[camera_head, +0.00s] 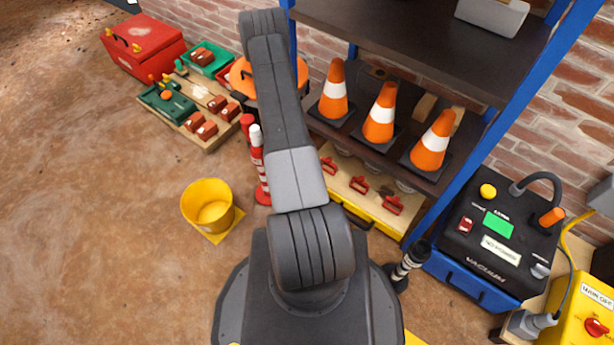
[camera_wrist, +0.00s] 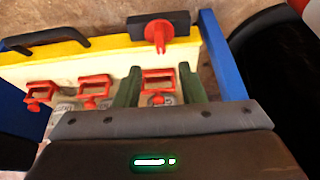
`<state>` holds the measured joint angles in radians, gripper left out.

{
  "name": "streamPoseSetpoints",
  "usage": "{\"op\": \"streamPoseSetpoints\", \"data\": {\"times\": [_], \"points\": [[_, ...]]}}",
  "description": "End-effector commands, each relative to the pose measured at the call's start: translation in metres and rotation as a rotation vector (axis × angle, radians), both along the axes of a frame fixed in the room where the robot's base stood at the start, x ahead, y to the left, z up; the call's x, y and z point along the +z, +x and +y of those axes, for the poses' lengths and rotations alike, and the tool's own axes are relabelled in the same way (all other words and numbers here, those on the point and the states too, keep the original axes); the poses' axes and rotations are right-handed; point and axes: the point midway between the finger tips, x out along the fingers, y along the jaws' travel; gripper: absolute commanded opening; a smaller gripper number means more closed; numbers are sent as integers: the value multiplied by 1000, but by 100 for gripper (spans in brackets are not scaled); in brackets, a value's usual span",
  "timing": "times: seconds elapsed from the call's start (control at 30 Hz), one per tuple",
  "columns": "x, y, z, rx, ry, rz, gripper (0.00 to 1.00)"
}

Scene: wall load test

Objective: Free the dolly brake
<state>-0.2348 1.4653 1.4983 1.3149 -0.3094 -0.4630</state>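In the wrist view, a black block with a red lever (camera_wrist: 158,35) sits on the yellow edge of a cream-topped unit; it looks like the brake. The lever points down in the picture, toward my gripper. My gripper (camera_wrist: 159,78) shows two green fingers, apart. A red bracket-like handle (camera_wrist: 157,82) appears between them; no finger clearly touches it, and I cannot tell the depth. The brake lies beyond the fingertips, apart from them. In the head view my arm hides my gripper and the brake; the yellow-edged unit (camera_head: 372,214) shows under the shelf.
More red handles (camera_wrist: 95,90) line the unit, and a black bar handle (camera_wrist: 45,38) is on its edge. Blue shelf posts (camera_wrist: 222,55) stand close by. Traffic cones (camera_head: 379,118) stand on the shelf above. A yellow bucket (camera_head: 208,204) is on the floor, with open floor left.

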Motion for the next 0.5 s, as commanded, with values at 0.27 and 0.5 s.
{"op": "streamPoseSetpoints", "data": {"times": [0.27, 0.5], "points": [[33, -11, 8, 0, -1, 1, 36], [34, -12, 8, 0, -1, 1, 36]]}}
